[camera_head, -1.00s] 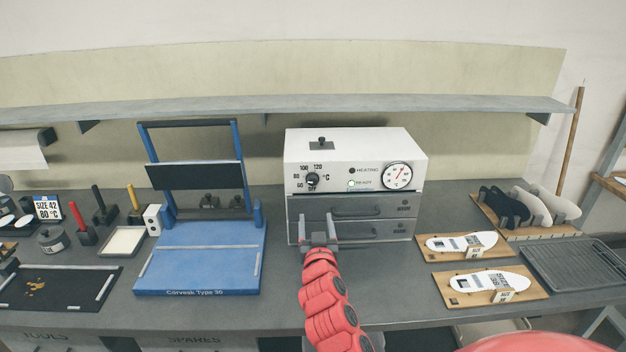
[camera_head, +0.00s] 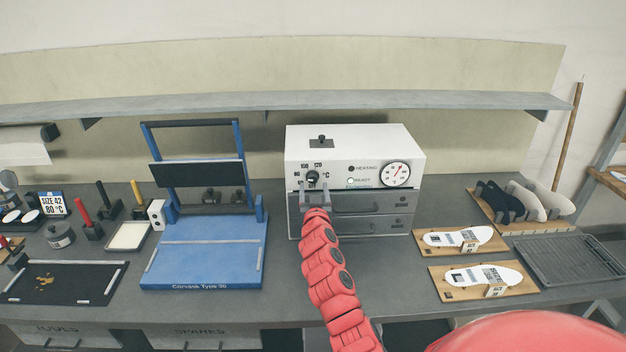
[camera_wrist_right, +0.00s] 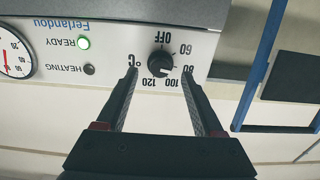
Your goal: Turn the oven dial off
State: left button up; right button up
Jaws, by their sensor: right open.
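The white oven (camera_head: 350,150) stands at the back middle of the bench. Its black dial (camera_head: 312,177) is on the left of the front panel. In the right wrist view the dial (camera_wrist_right: 160,61) appears upside down among the marks OFF, 60, 80, 100 and 120; its exact setting is hard to read. My right gripper (camera_head: 315,190) is open in front of the panel, with its fingertips just below the dial in the head view. In the wrist view its fingers (camera_wrist_right: 160,80) lie either side of the dial, apart from it. My left gripper is not in view.
The oven's grey drawers (camera_head: 350,215) are below the panel. A blue press (camera_head: 205,250) stands to the left. Boards with white insoles (camera_head: 455,240) lie to the right. A grey shelf (camera_head: 300,102) runs above.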

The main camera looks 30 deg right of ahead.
aim_at(313, 181)
jog(key=shift+x, duration=1.95)
jog(key=shift+a, duration=0.1)
grip_shut()
